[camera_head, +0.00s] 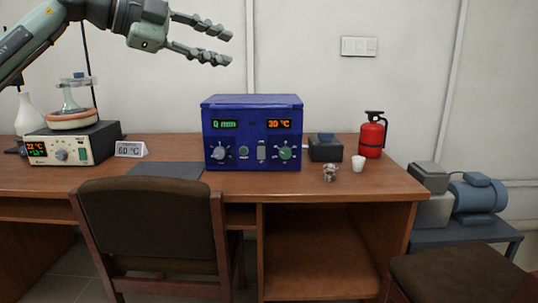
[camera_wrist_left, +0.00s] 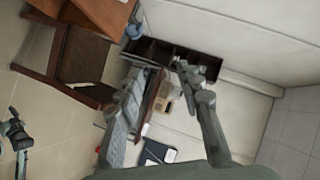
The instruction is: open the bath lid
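A blue box-shaped unit (camera_head: 253,133) stands on the desk in the middle of the head view. Its front has a green and an orange display and several knobs. Its flat blue top, the lid (camera_head: 252,101), looks closed. My left gripper (camera_head: 229,47) is in the air above and slightly left of the unit, fingers spread and pointing right, apart from everything. In the left wrist view the gripper (camera_wrist_left: 168,65) is also open, with nothing seen held between its fingers. My right gripper does not show.
A hotplate (camera_head: 72,145) with a flask and a "60 °C" sign (camera_head: 131,149) stand left on the desk (camera_head: 385,182). A chair (camera_head: 150,230) stands in front.

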